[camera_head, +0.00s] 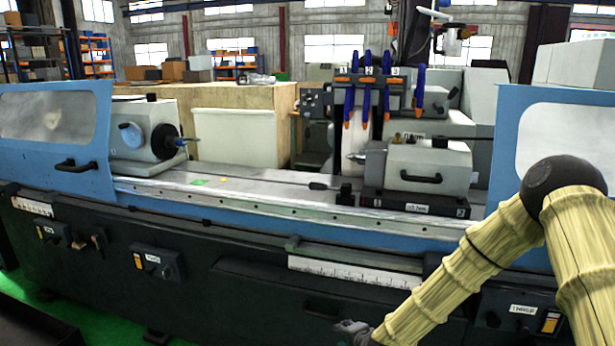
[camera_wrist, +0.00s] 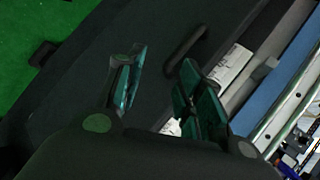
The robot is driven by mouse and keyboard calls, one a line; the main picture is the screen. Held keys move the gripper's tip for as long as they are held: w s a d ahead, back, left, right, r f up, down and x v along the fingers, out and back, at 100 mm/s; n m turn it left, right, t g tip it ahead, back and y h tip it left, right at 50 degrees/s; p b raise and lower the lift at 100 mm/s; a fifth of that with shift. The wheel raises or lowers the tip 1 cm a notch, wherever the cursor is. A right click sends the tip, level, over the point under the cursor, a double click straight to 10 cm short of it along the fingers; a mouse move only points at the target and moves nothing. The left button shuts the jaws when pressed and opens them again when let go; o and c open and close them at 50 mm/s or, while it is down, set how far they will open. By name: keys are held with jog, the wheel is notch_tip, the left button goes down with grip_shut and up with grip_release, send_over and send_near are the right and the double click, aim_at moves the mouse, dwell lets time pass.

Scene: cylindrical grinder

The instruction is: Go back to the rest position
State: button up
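My arm, in a yellowish sleeve, comes in from the right of the head view and bends down in front of the grinder (camera_head: 250,206). Only the back part of my gripper (camera_head: 355,333) shows there, at the bottom edge. In the wrist view my gripper (camera_wrist: 158,88) has its two fingers apart with nothing between them. Behind the fingers is the dark front of the machine, with a black handle (camera_wrist: 186,43). No contact with the machine is visible.
The grinder has a headstock (camera_head: 148,135) at left and a tailstock (camera_head: 427,170) at right. Blue doors (camera_head: 55,140) with handles stand at both sides. Orange-tipped blue hoses (camera_head: 367,90) hang above the bed. Green floor (camera_head: 110,325) shows at lower left.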

jog(key=s+d+f+n+g, duration=0.1)
jog(key=s+f+n+g, duration=0.1)
jog(key=s+f, duration=0.5)
jog(key=s+d+f+n+g+h, duration=0.1)
jog(key=s+d+f+n+g, duration=0.15)
jog(key=s, duration=0.75)
jog(key=s+f+n+g, duration=0.1)
jog(key=s+f+n, duration=0.2)
jog(key=s+f, duration=0.45)
jog(key=s+d+n+g+h, duration=0.1)
jog(key=s+d, duration=0.3)
jog(key=s, duration=0.7)
jog(key=s+d+n+g+h, duration=0.1)
jog(key=s+d+n+g, duration=0.2)
jog(key=s, duration=0.8)
jog(key=shift+s+d+n, duration=0.25)
jog(key=shift+d+n, duration=0.3)
jog(key=shift+d, duration=0.1)
